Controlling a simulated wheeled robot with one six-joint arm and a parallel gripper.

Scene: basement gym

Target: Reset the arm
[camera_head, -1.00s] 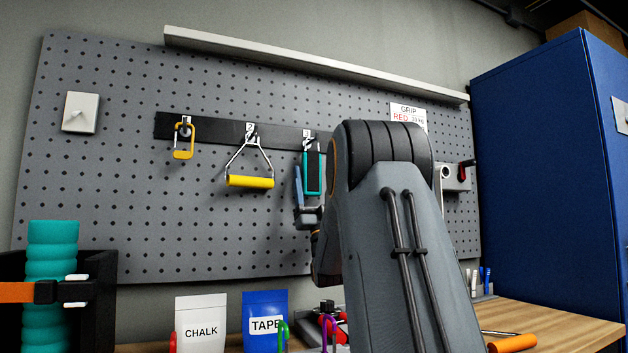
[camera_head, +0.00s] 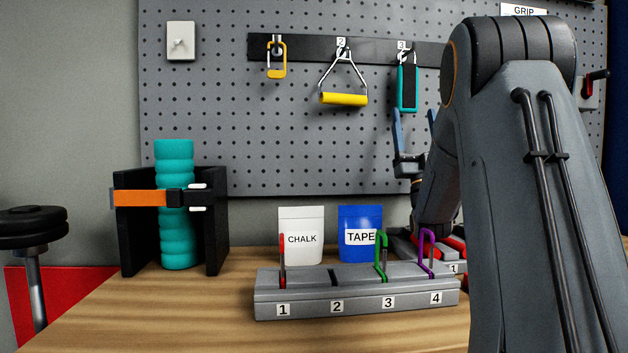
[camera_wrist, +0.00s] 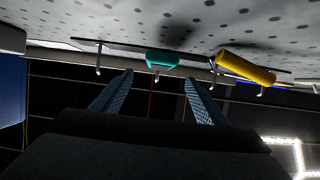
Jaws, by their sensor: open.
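My arm stands large at the right of the head view. My gripper (camera_head: 414,135) is upright in front of the pegboard, just below the teal-framed handle (camera_head: 407,88) on hook 3. Its two blue fingers are apart with nothing between them. In the wrist view my gripper (camera_wrist: 158,85) is also open and empty, and the teal handle (camera_wrist: 162,60) shows beyond the fingertips. The yellow-grip handle (camera_wrist: 245,68) hangs to the right there. Part of the gripper's wrist is hidden behind my arm in the head view.
A grey rack (camera_head: 310,300) numbered 1 to 4 holds red, green and purple clips on the wooden bench (camera_head: 180,315). Behind it stand chalk (camera_head: 301,230) and tape (camera_head: 360,222) pouches. A black holder (camera_head: 215,225) with a teal roller (camera_head: 175,230) is left. The front left bench is clear.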

